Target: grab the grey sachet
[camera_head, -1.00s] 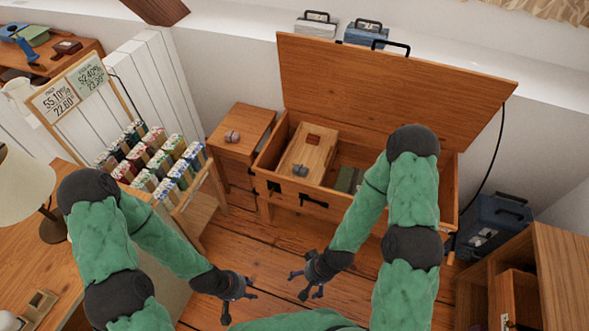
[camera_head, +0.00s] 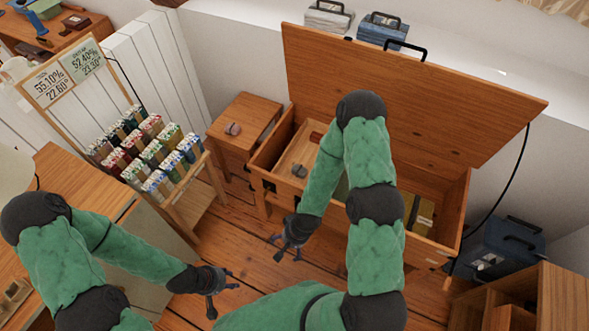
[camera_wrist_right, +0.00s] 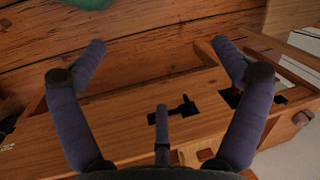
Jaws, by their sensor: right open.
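A small grey rounded lump (camera_head: 299,171), possibly the grey sachet, lies in the light wooden tray (camera_head: 284,163) inside the open wooden chest (camera_head: 415,246). A similar small greyish lump (camera_head: 232,129) sits on the small wooden cabinet left of the chest; I cannot tell which is a sachet. My right gripper (camera_head: 287,255) is open and empty in front of the chest, below the tray. In the right wrist view its fingers (camera_wrist_right: 160,60) are spread over the chest's front and black latch. My left gripper (camera_head: 222,293) is open and empty above the floor, lower left.
The chest's lid (camera_head: 410,95) stands raised at the back. My right arm hides part of the chest's inside. A rack of colourful packets (camera_head: 150,155) stands at left. A blue case (camera_head: 505,245) and a wooden shelf unit (camera_head: 525,305) are at right.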

